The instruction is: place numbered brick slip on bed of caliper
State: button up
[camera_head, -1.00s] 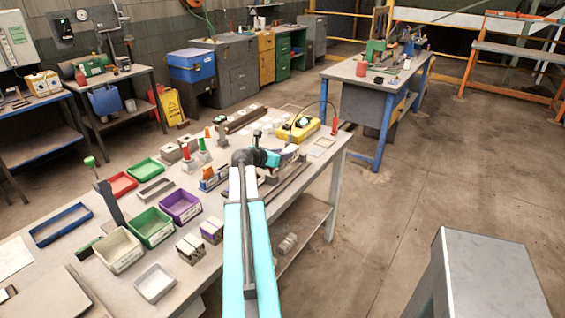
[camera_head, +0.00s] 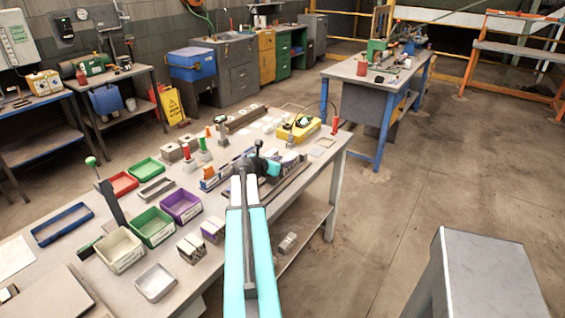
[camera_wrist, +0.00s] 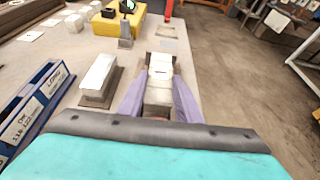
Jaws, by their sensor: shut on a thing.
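In the wrist view my gripper (camera_wrist: 156,98) has its two purple-grey fingers on either side of a pale brick slip (camera_wrist: 160,68) with a white label bearing a small dark mark, and is shut on it. A grey block shows between the fingers below the label; I cannot tell whether it is part of the slip or a bed under it. To the left stands a grey block with a white top (camera_wrist: 98,75), apart from the fingers. In the head view my wrist (camera_head: 262,165) hides the fingertips and the slip. I cannot clearly make out the caliper or its bed.
A blue rack with lettered cards (camera_wrist: 32,108) is at the left in the wrist view. Coloured trays, such as the purple tray (camera_head: 181,206), fill the bench's left side. Open floor lies right.

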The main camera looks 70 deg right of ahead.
jog(key=shift+f, duration=0.1)
jog(key=o, duration=1.3)
jog(key=shift+c, duration=0.2)
jog(key=shift+a, duration=0.1)
jog(key=b+v, duration=0.2)
jog(key=v, duration=1)
jog(key=shift+r, duration=0.3)
